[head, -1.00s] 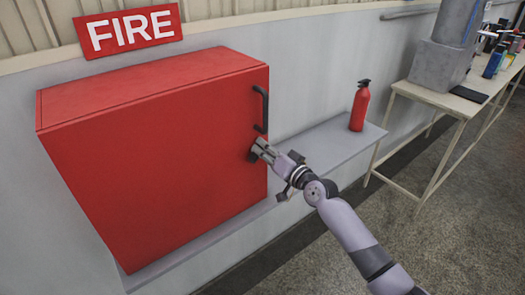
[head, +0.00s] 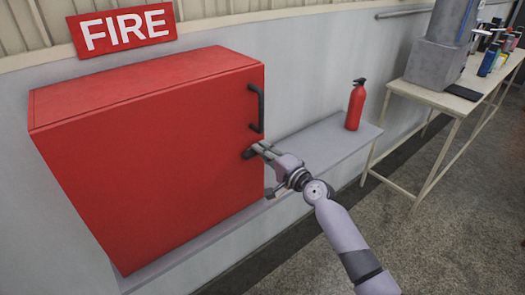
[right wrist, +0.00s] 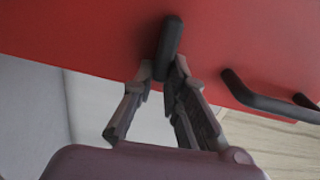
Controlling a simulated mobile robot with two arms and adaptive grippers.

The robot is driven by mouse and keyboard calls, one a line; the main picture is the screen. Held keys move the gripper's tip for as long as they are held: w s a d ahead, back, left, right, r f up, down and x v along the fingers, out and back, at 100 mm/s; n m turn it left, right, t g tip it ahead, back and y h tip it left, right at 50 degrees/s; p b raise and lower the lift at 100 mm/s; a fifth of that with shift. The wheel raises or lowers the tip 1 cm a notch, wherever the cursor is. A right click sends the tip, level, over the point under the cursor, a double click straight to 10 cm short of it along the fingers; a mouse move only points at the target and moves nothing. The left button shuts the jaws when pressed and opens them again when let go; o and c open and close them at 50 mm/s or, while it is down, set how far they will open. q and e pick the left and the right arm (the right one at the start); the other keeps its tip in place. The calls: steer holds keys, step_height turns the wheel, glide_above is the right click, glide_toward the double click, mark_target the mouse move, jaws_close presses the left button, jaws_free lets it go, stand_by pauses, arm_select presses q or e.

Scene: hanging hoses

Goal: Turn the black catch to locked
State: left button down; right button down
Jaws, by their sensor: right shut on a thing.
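The red fire cabinet (head: 150,160) is shut on the wall ledge. The black catch (head: 248,153) is on its front near the right edge, below the black handle (head: 257,108). My right gripper (head: 257,149) is at the catch, its fingers shut on it. In the right wrist view the catch (right wrist: 170,45) is a short dark bar on the red door, its near end between the fingertips (right wrist: 162,78). The handle (right wrist: 265,97) shows to the right there. The fingers cover part of the catch in the head view. My left gripper is not in view.
A red extinguisher (head: 355,105) stands on the grey ledge (head: 315,150) right of the cabinet. A FIRE sign (head: 124,30) is above. A table (head: 440,97) with several items is at the right. The floor in front is clear.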

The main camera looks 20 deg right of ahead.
steer(key=shift+f+m, duration=0.15)
steer(key=shift+m, duration=0.25)
steer(key=c, duration=1.6)
jaws_free()
steer(key=shift+d, duration=0.1)
steer(key=v, duration=1.2)
